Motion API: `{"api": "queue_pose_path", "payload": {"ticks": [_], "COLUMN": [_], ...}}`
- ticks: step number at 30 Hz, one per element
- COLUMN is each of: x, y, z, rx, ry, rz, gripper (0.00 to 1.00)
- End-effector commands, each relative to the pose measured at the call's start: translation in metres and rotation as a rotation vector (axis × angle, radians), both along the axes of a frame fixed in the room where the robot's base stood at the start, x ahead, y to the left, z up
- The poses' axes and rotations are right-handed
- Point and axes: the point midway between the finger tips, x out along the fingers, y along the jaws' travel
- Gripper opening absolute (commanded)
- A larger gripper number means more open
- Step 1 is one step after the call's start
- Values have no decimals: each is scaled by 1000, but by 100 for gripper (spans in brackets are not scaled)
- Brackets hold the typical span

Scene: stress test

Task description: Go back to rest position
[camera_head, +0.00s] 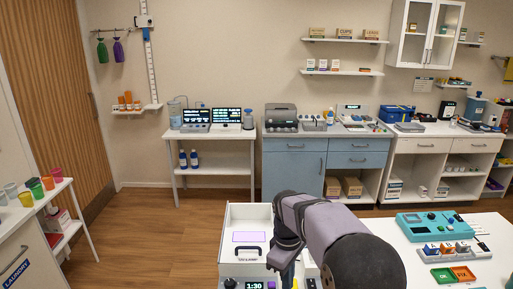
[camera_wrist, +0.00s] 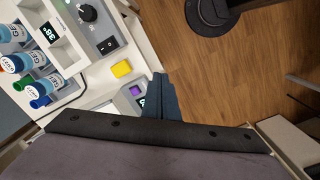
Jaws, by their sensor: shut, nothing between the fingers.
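In the wrist view, capped bottles (camera_wrist: 30,60) stand in a rack by a dark knob (camera_wrist: 88,13). In the head view a teal device (camera_head: 408,228) and a green-and-orange tray (camera_head: 444,275) lie to the right on the white table. Open wooden floor (camera_head: 160,235) lies to the left.

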Motion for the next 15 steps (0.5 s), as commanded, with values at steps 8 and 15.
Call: {"api": "queue_pose_path", "payload": {"ticks": [8, 15], "x": [-95, -176], "y": [-38, -57], "z": [-5, -23], "rx": [26, 42], "ry": [-18, -27], "rz": [-426, -753], "gripper": [0, 0]}}
